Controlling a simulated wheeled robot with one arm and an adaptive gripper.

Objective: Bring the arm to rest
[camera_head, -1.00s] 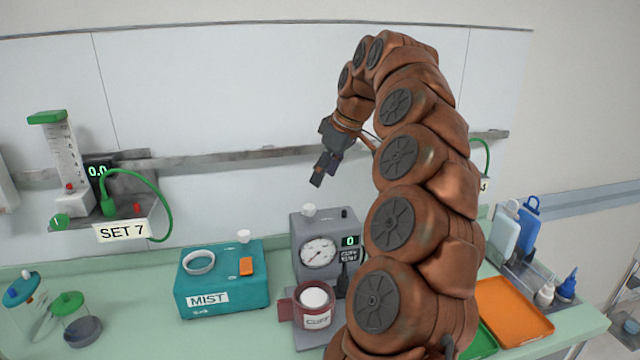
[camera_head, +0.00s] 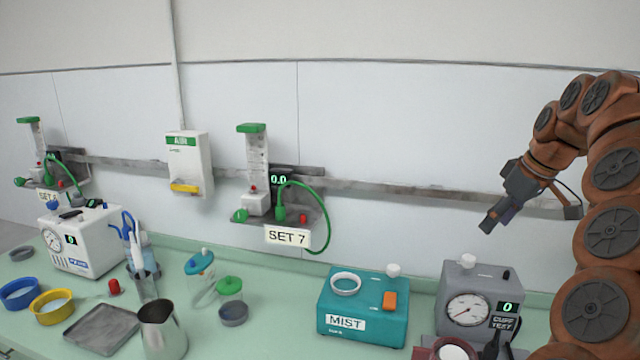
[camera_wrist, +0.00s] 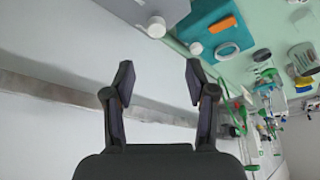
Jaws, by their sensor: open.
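My arm (camera_head: 610,180) is a thick, segmented brown arm at the right of the head view, bent over at the top. My gripper (camera_head: 489,222) hangs at its end, pointing down and left, above the grey cuff test box (camera_head: 462,278) and in front of the wall. In the wrist view my gripper (camera_wrist: 160,85) shows two dark fingers spread apart with nothing between them. It appears clear of the bench and of the things on it.
A teal MIST box (camera_head: 350,338) stands left of the cuff test box. A SET 7 flowmeter (camera_head: 257,165) and an AIR box (camera_head: 188,160) are on the wall rail. A steel jug (camera_head: 162,330), a grey tray (camera_head: 100,328) and a white gauge box (camera_head: 85,240) crowd the left bench.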

